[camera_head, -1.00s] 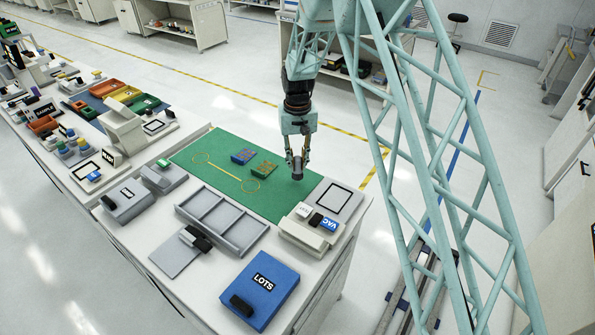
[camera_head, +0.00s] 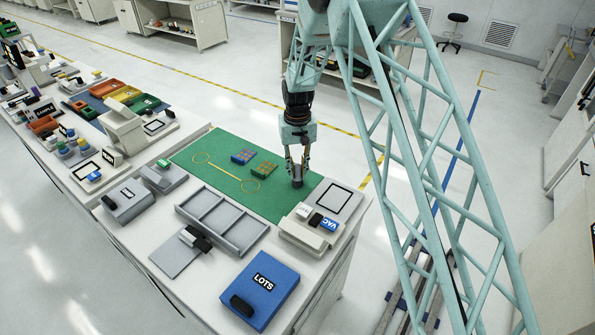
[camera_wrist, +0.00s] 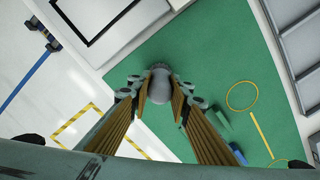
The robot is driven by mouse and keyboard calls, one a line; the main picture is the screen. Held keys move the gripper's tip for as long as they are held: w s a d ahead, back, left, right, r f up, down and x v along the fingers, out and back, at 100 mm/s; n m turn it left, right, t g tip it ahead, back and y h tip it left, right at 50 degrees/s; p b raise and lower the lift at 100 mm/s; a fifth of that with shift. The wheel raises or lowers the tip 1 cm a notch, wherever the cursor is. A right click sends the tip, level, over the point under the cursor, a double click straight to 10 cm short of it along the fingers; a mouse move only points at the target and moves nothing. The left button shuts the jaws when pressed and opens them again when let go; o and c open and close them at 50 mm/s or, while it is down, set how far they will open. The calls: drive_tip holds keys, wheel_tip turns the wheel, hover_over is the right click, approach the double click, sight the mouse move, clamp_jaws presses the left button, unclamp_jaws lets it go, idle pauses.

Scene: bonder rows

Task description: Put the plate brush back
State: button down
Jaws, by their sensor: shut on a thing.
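The plate brush, a small dark grey upright cylinder (camera_head: 297,183), is in my gripper (camera_head: 298,168) over the right part of the green mat (camera_head: 225,151). My gripper points straight down and is shut on it. In the wrist view the brush shows as a rounded grey top (camera_wrist: 159,84) between the two fingers (camera_wrist: 162,97). The brush's lower end is close to the mat; I cannot tell whether it touches. Its underside is hidden.
A blue-celled block (camera_head: 243,156) and a green one (camera_head: 264,169) lie left of the gripper. The white VAC unit (camera_head: 312,228) and a black-framed pad (camera_head: 335,197) stand in front and right. A grey compartment tray (camera_head: 222,220) and blue LOTS box (camera_head: 262,287) are nearer.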

drive_tip(key=shift+f, duration=0.15)
drive_tip(key=c, duration=2.4)
unclamp_jaws()
drive_tip(key=shift+r, duration=0.2)
wheel_tip(320, 180, up, 11)
drive_tip(key=shift+r, duration=0.45)
drive_tip(key=shift+r, duration=0.1)
